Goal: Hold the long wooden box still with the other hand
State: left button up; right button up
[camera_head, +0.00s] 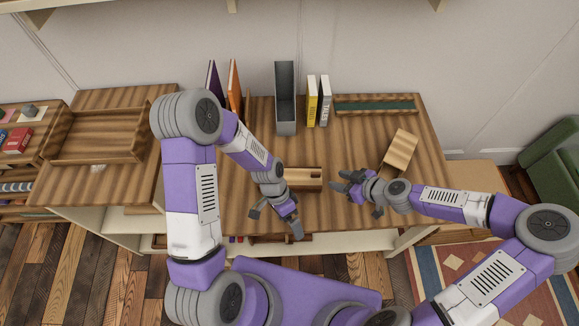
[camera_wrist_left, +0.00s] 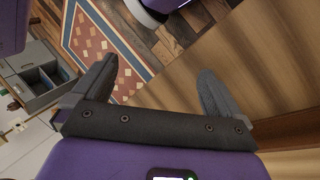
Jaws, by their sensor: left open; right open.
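A wooden box (camera_head: 306,174) with a notch in its right end lies near the middle of the table, partly hidden behind my left arm. My left gripper (camera_head: 277,221) is open just in front of it, near the table's front edge. In the left wrist view, my left gripper (camera_wrist_left: 158,85) has its fingers spread with nothing between them. My right gripper (camera_head: 352,191) is open to the right of the box, apart from it. A long, narrow wooden box (camera_head: 350,101) with a green inside lies along the back of the table. I cannot tell which box is meant.
A tilted wooden block-like piece (camera_head: 401,149) stands behind my right gripper. A grey upright holder (camera_head: 286,93), yellow book (camera_head: 312,102) and orange book (camera_head: 234,80) stand at the back. A wooden tray (camera_head: 94,155) sits at left. Bare tabletop (camera_head: 350,145) lies between.

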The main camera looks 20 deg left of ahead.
pick_arm(q)
jog(key=w+r+m+t+y, duration=0.1)
jog(key=w+r+m+t, duration=0.15)
jog(key=w, duration=0.55)
jog(key=m+t+y, duration=0.1)
jog(key=m+y, duration=0.2)
jog(key=m, duration=0.1)
send_over(289, 176)
jog(key=shift+s+d+r, duration=0.2)
jog(key=shift+r, duration=0.25)
jog(key=shift+w+a+f, duration=0.1)
jog(key=shift+w+f, duration=0.05)
jog(key=shift+f, duration=3.55)
jog(key=c, duration=0.9)
